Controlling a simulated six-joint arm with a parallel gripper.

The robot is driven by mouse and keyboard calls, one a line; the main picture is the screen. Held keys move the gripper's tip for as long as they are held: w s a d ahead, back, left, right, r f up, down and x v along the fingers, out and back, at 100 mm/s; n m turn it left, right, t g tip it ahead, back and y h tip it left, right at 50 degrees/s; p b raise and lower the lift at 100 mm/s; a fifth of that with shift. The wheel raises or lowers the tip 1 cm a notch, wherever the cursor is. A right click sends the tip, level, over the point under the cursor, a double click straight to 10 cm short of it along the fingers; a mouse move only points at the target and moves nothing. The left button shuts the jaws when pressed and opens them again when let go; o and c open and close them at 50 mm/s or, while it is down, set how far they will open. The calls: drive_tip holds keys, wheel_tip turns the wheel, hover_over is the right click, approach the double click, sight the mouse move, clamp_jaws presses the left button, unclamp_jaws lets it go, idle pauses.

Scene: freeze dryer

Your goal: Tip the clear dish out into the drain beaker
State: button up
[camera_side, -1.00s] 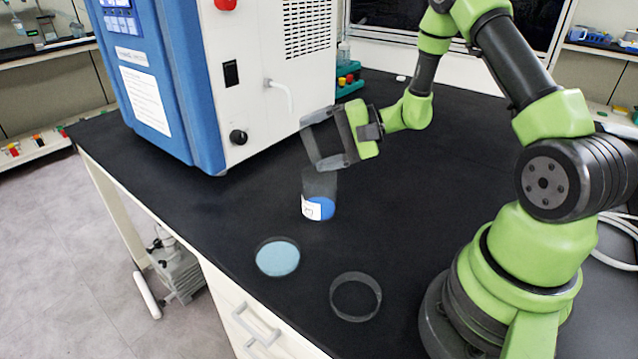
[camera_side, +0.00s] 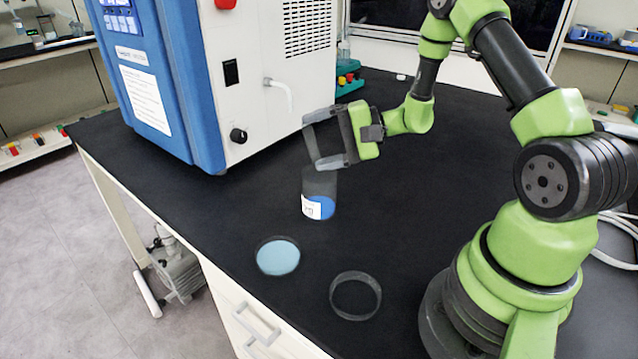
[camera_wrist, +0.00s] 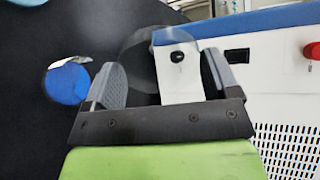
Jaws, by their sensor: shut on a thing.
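My gripper (camera_side: 320,140) is shut on a clear dish (camera_side: 311,146), which it holds steeply tilted, nearly on edge. The dish is very faint; in the wrist view it shows as a dark, rounded outline (camera_wrist: 138,45) between the fingers. I cannot make out any contents in it. The drain beaker (camera_side: 321,178) stands upright on the black bench just below the dish, with a white label and blue liquid inside. In the wrist view the blue of the beaker (camera_wrist: 68,83) lies left of the fingers.
A dish with pale blue contents (camera_side: 278,257) and an empty clear dish (camera_side: 369,280) sit on the bench nearer the front edge. The freeze dryer (camera_side: 260,90) stands behind left, with a white spout (camera_side: 283,88) near my gripper. The bench right of the beaker is clear.

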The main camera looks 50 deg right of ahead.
drive_tip(key=shift+s+d+t+y, duration=0.2)
drive_tip(key=shift+t+y, duration=0.5)
idle(1.9)
drive_tip(key=shift+w+a+r+g+h, duration=0.1)
drive_tip(key=shift+w+a+g+h, duration=0.05)
drive_tip(key=shift+g+h, duration=0.4)
drive_tip(key=shift+w+a+r+g+h, duration=0.1)
drive_tip(key=shift+w+a+g+h, duration=0.05)
drive_tip(key=shift+g+h, duration=0.4)
drive_tip(key=shift+w+a+f+g+h, duration=0.1)
drive_tip(key=shift+w+a+g+h, duration=0.1)
drive_tip(key=shift+g+h, duration=0.15)
drive_tip(key=shift+f+g, duration=0.15)
drive_tip(key=shift+g, duration=0.1)
drive_tip(key=shift+w+a+f+n+g+h, duration=0.15)
drive_tip(key=shift+w+a+g+h, duration=0.1)
drive_tip(key=shift+g+h, duration=0.4)
drive_tip(key=shift+w+a+n+g+h, duration=0.15)
drive_tip(key=shift+w+a+g+h, duration=0.05)
drive_tip(key=shift+g+h, duration=0.45)
drive_tip(key=w+a+f+n+g+h+b, duration=0.1)
drive_tip(key=w+a+f+g+h+b, duration=0.2)
drive_tip(key=w+a+g+h, duration=0.3)
drive_tip(key=shift+f, duration=0.65)
drive_tip(key=shift+a, duration=0.1)
